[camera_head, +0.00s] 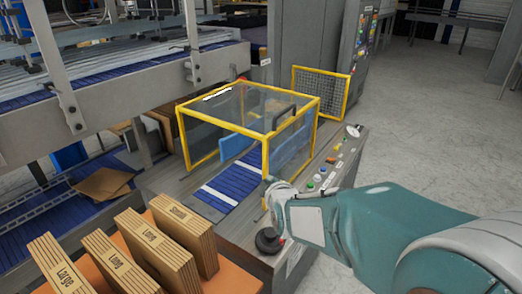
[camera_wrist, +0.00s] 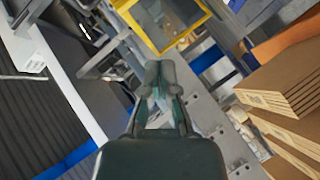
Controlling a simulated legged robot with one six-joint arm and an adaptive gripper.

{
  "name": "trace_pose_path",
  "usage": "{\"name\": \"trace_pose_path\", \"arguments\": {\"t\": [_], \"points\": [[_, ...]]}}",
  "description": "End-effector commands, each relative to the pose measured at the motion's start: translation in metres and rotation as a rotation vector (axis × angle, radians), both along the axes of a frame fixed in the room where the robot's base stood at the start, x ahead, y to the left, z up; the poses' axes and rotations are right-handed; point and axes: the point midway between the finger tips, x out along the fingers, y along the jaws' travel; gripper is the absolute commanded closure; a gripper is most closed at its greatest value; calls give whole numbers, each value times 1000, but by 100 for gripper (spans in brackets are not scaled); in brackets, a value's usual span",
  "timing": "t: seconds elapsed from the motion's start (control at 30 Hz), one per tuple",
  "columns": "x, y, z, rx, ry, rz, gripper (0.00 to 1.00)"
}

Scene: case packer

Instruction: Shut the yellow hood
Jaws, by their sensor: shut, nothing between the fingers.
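The yellow hood (camera_head: 222,92) is a yellow frame with clear panels over a blue conveyor with white stripes. Its top looks about level, and a dark handle (camera_head: 284,113) sits on its right side. I cannot tell how far open it is. My gripper (camera_head: 268,184) is at the hood's near right corner post, partly hidden by my own wrist; contact cannot be told. In the wrist view my gripper (camera_wrist: 160,70) has its fingers together and empty, pointing toward a yellow frame (camera_wrist: 150,42), seemingly part of the hood.
A control strip with buttons (camera_head: 322,173) and a black knob (camera_head: 268,240) lie by my arm. Brown cardboard stacks (camera_head: 170,235) stand at the front left. A yellow-framed mesh panel (camera_head: 320,92) stands behind the hood. Grey floor (camera_head: 430,140) is clear at right.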

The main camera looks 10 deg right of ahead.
Motion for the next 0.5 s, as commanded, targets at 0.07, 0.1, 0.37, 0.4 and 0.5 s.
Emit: {"name": "trace_pose_path", "arguments": {"t": [0.07, 0.1, 0.37, 0.4, 0.5], "points": [[18, 3, -11, -102, -67, 29, 100], [26, 4, -15, -156, -107, 41, 100], [55, 8, -34, -454, -307, 63, 100], [57, 8, -35, -478, -323, 61, 100], [59, 9, -35, -510, -345, 60, 100]]}}
